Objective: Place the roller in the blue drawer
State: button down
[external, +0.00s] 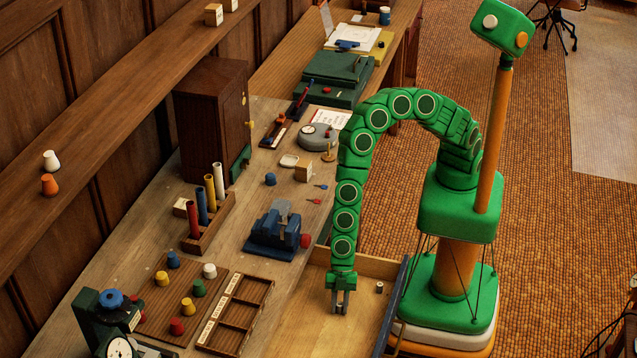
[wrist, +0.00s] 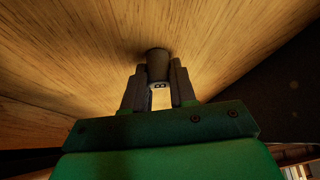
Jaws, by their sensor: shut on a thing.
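The roller is a dark grey cylinder (wrist: 157,62) with a pale ring-like end below it, held between the fingertips in the wrist view. My gripper (external: 341,304) is shut on it, pointing straight down inside the open drawer (external: 310,325); the wrist view also shows the gripper (wrist: 158,85). The drawer has a pale wooden floor and a dark blue front (external: 394,305). In the external view the fingers largely hide the roller. I cannot tell whether it touches the drawer floor.
A small grey cylinder (external: 379,287) stands in the drawer, right of my gripper near the blue front. A compartment tray (external: 236,312) and a blue device with a red knob (external: 275,237) sit on the bench beside the drawer. The drawer's near floor is clear.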

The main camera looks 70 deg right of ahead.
jog(key=c, duration=0.9)
grip_release()
jog(key=shift+f, duration=0.1)
jog(key=shift+v, duration=6.1)
